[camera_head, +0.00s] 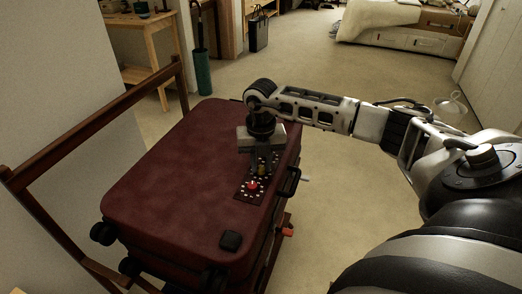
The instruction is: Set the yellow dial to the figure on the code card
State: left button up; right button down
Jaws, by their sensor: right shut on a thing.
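A dark red suitcase (180,180) lies flat on a wooden rack. A dark panel with dials (243,194) is set on its top near the right edge. A red dial (252,184) shows on the panel, with white marks around it. The yellow dial (261,170) sits just behind the red one, partly covered by my right gripper (262,166). That gripper points straight down and is shut on the yellow dial. The figures on the panel are too small to read. I cannot make out a code card. My left gripper is not in view.
A small black square piece (231,241) lies on the suitcase's front corner. A black handle (290,181) sticks out at its right side. The wooden rack (95,122) rises at the left by the wall. The floor to the right is clear.

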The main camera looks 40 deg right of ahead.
aim_at(261, 168)
jog(key=c, duration=1.2)
grip_release()
jog(key=shift+c, duration=0.2)
notch_tip(261, 168, up, 16)
